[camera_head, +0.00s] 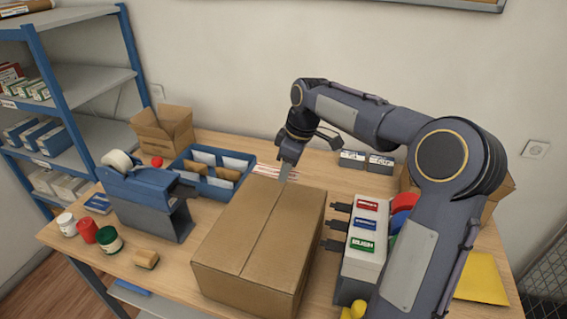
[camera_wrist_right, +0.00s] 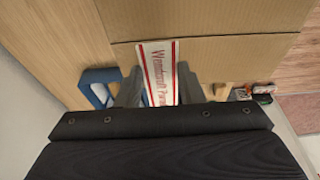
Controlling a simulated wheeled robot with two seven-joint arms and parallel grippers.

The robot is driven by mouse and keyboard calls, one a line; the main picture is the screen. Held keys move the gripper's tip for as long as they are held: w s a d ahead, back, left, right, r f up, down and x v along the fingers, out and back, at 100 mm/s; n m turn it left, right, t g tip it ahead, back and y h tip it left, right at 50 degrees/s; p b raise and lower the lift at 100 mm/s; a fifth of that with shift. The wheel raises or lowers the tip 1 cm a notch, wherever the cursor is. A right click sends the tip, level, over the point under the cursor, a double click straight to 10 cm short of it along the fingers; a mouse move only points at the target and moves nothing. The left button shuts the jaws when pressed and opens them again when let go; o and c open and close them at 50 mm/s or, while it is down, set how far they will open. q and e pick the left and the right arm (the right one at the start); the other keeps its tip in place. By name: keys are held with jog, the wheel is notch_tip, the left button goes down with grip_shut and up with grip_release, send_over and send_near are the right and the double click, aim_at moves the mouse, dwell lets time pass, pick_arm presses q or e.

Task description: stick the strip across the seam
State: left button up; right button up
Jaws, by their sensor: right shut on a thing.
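The strip (camera_wrist_right: 160,72) is white with red edges and red lettering. In the head view it shows as a thin white and red piece (camera_head: 268,171) beyond the far end of the box top. My right gripper (camera_head: 285,172) is shut on it, and its fingers (camera_wrist_right: 160,95) flank the strip in the wrist view. The closed brown carton (camera_head: 240,225) stands on the table, with its seam (camera_head: 262,231) running from far to near. In the wrist view the strip's free end points up and appears to meet the seam (camera_wrist_right: 215,40); contact cannot be told. My left gripper is not in view.
A blue tape dispenser (camera_head: 150,197) and a blue tray (camera_head: 210,168) of envelopes stand left of the carton. A white unit with coloured labels (camera_head: 365,238) stands close on its right. Several jars (camera_head: 88,231) and a small wooden block (camera_head: 146,259) lie front left.

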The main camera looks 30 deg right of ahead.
aim_at(293, 175)
notch_tip(293, 175, down, 6)
jog(key=b, duration=0.5)
jog(key=shift+f+b, duration=0.55)
jog(key=shift+f, duration=0.6)
jog(key=o, duration=0.7)
jog(key=shift+r, duration=0.2)
jog(key=shift+p+v, duration=2.15)
jog(key=shift+v, duration=0.45)
jog(key=shift+s, duration=0.1)
